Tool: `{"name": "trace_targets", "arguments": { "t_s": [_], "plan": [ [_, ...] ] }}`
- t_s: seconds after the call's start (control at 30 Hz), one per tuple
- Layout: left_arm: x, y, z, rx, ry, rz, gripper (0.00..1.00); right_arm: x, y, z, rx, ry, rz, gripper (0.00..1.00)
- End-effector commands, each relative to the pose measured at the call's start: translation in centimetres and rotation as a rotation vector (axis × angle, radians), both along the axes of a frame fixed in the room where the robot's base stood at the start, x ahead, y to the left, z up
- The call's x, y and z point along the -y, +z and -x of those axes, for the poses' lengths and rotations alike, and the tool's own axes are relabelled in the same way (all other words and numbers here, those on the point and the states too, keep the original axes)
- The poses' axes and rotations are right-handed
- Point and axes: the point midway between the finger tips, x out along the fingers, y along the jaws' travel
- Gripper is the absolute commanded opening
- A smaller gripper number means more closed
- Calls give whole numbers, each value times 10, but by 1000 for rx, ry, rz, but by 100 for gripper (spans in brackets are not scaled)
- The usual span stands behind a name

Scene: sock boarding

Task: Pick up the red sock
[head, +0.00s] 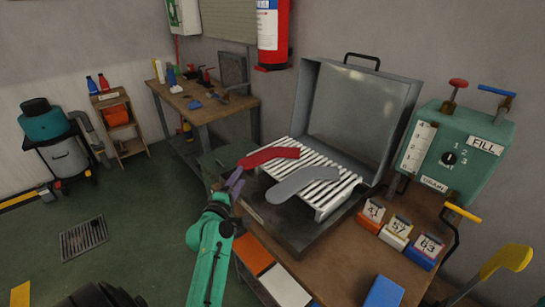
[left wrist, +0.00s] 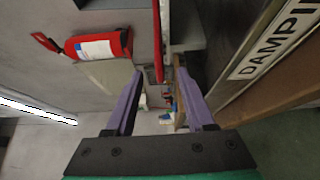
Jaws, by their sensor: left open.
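The red sock (head: 268,156) lies flat on the left part of a white slatted rack (head: 345,190), its left end reaching past the slats. A grey sock (head: 303,181) lies in front of it on the same rack. My left gripper (head: 236,180) has purple fingers and is open, just left of and below the red sock's left end. In the left wrist view a thin red strip (left wrist: 158,45), apparently the sock seen edge-on, ends between the two open fingertips (left wrist: 158,76); I cannot tell whether they touch it. My right gripper is not in view.
The rack sits in an open metal case whose raised lid (head: 350,115) stands behind it. A green FILL box (head: 455,150) and numbered blocks (head: 397,230) stand to the right. A red extinguisher (head: 272,35) hangs on the wall. A workbench (head: 205,105) stands behind left.

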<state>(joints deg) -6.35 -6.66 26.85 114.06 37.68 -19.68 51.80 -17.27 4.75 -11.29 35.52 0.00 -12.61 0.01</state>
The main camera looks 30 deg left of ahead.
Motion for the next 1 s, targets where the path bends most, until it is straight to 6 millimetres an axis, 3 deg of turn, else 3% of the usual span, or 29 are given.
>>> {"name": "trace_targets", "arguments": {
  "t_s": [0.4,0.67,0.7,0.8,0.83,1.0],
  "plan": [
    [-19,1,-66,1,-1,1,54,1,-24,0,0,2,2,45],
    [-21,4,-74,-3,0,-1,54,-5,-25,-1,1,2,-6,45],
    [-21,4,-74,-3,0,-1,47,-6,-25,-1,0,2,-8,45],
    [-21,4,-74,-3,-1,-1,8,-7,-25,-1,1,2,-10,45],
    [-21,3,-74,-3,-1,-1,0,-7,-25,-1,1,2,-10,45],
    [-21,4,-74,-3,-1,-1,0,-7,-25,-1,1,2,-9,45]
  ]
}}
